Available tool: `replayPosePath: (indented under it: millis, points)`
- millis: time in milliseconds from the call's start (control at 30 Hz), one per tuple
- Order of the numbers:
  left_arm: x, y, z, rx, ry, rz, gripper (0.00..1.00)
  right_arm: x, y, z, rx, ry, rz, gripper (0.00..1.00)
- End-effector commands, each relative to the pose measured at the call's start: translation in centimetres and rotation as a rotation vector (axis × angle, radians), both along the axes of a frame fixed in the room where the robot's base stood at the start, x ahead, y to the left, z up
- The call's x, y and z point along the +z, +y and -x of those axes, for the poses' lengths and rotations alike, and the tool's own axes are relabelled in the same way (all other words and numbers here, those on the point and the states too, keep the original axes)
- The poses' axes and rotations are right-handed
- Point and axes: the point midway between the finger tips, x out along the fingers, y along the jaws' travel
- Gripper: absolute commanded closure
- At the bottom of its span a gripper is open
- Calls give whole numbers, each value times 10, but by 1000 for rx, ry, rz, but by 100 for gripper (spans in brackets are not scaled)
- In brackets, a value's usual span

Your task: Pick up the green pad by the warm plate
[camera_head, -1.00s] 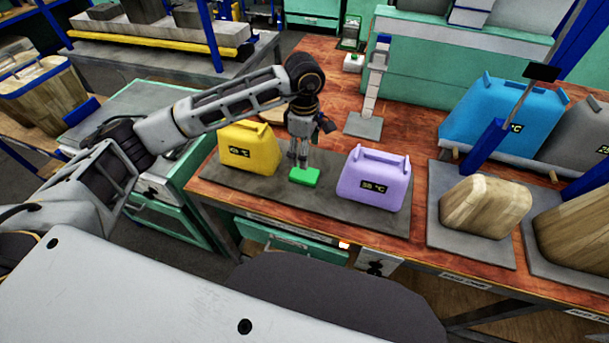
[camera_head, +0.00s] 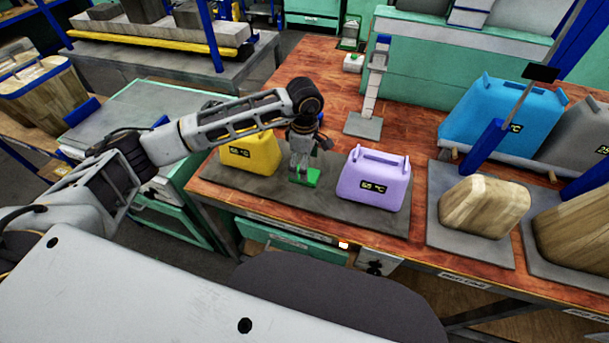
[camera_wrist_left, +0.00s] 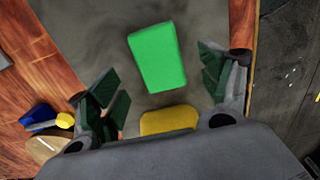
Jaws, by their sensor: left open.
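The green pad (camera_head: 312,179) lies on a dark grey plate (camera_head: 335,207) at the front left of the wooden bench, between a yellow canister and a purple canister. My left gripper (camera_head: 303,172) points down over the pad and partly hides it. In the left wrist view the open fingers (camera_wrist_left: 160,68) stand apart, with the green pad (camera_wrist_left: 157,57) showing whole in the space between and beyond them. The head view does not settle whether the fingertips touch the plate. My right gripper is not in view.
The yellow canister (camera_head: 250,147) stands close left of the gripper and the purple canister (camera_head: 374,177) close right; both carry number displays. A grey post (camera_head: 373,90) stands behind. A wood-grained block (camera_head: 486,205) lies further right. Bare bench shows behind the plate.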

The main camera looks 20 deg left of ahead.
Motion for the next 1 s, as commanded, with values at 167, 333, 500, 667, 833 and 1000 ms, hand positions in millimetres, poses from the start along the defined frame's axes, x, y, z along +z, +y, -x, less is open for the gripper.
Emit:
replayPosePath:
  millis: [167,333,500,667,833,1000]
  points:
    - [-20,0,0,-1,3,0,21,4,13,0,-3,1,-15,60]
    - [-36,0,0,0,2,0,21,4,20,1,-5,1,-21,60]
    - [-40,0,-1,-1,-1,0,21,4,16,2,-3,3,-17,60]
    - [-40,0,-1,-1,-1,0,21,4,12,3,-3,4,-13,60]
    - [-40,0,-1,-1,0,0,21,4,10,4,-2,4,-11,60]
    - [-39,0,-1,-1,0,0,36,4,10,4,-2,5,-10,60]
